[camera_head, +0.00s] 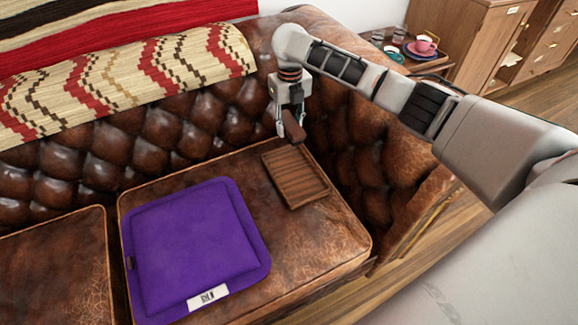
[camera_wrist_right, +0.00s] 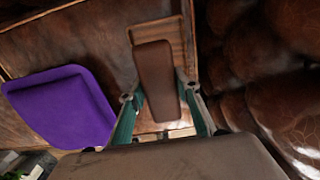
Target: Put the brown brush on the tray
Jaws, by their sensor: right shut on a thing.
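My right gripper (camera_head: 288,108) is shut on the brown brush (camera_head: 293,127) and holds it in the air, just above the far end of the tray. In the right wrist view the brush (camera_wrist_right: 155,80) sits between the two fingers (camera_wrist_right: 161,115) and covers much of the tray behind it. The wooden tray (camera_head: 296,178) is a shallow, slatted brown rectangle lying on the leather sofa seat; it looks empty in the head view. Part of the tray also shows in the right wrist view (camera_wrist_right: 160,30). My left gripper is in neither view.
A purple cushion (camera_head: 193,243) with a white label lies left of the tray on the seat. The tufted sofa back (camera_head: 150,150) and arm (camera_head: 360,160) rise close around the gripper. A patterned blanket (camera_head: 130,82) covers the backrest. A side table holds a pink cup (camera_head: 424,45).

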